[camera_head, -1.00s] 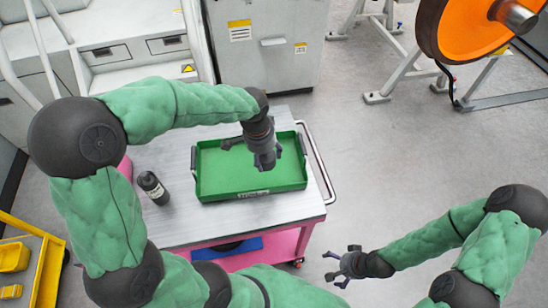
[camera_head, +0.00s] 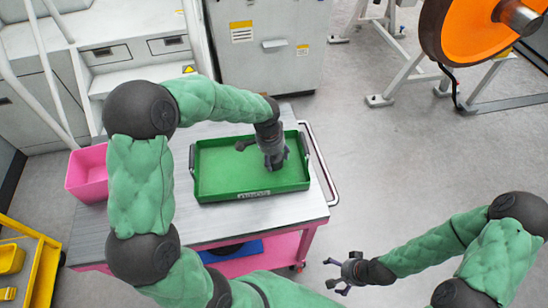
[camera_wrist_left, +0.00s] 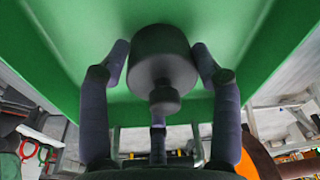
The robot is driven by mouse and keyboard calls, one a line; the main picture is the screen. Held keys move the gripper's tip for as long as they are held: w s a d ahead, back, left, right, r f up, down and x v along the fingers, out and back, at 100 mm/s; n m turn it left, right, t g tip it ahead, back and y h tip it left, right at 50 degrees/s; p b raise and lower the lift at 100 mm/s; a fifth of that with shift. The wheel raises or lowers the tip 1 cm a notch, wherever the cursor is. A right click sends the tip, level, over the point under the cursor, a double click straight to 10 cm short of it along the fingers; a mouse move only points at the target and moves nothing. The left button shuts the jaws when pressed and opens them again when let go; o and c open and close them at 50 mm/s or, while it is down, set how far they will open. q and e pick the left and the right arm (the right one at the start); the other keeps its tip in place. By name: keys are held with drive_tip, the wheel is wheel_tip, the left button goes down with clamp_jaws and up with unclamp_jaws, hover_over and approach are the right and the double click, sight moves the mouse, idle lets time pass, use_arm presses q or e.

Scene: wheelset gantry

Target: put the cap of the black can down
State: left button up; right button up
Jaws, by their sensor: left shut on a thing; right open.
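The cap (camera_wrist_left: 162,55) is a dark round piece with a smaller knob, seen in the left wrist view between the fingers of my left gripper (camera_wrist_left: 160,62). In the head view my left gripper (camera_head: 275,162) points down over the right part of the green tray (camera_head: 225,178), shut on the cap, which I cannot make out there. Whether the cap touches the tray floor I cannot tell. The black can is hidden in the head view now, behind my left arm. My right gripper (camera_head: 342,272) is open and empty, right of the cart and away from it.
The tray lies on a grey cart top (camera_head: 215,230) with a pink lower shelf (camera_head: 283,250). A pink bin (camera_head: 87,173) stands at the cart's left. A metal handle (camera_head: 320,165) runs along its right side. The tray floor left of my gripper looks clear.

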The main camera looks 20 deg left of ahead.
sight(271, 159)
use_arm(q)
drive_tip(key=o, duration=1.2)
drive_tip(key=shift+f, duration=0.1)
drive_tip(key=shift+o, duration=0.2)
wheel_tip(271, 159, up, 12)
drive_tip(key=s+p, duration=0.1)
drive_tip(key=p, duration=0.2)
drive_tip(key=shift+s+a+p, duration=0.25)
drive_tip(key=shift+a+p, duration=0.05)
drive_tip(key=shift+a, duration=0.05)
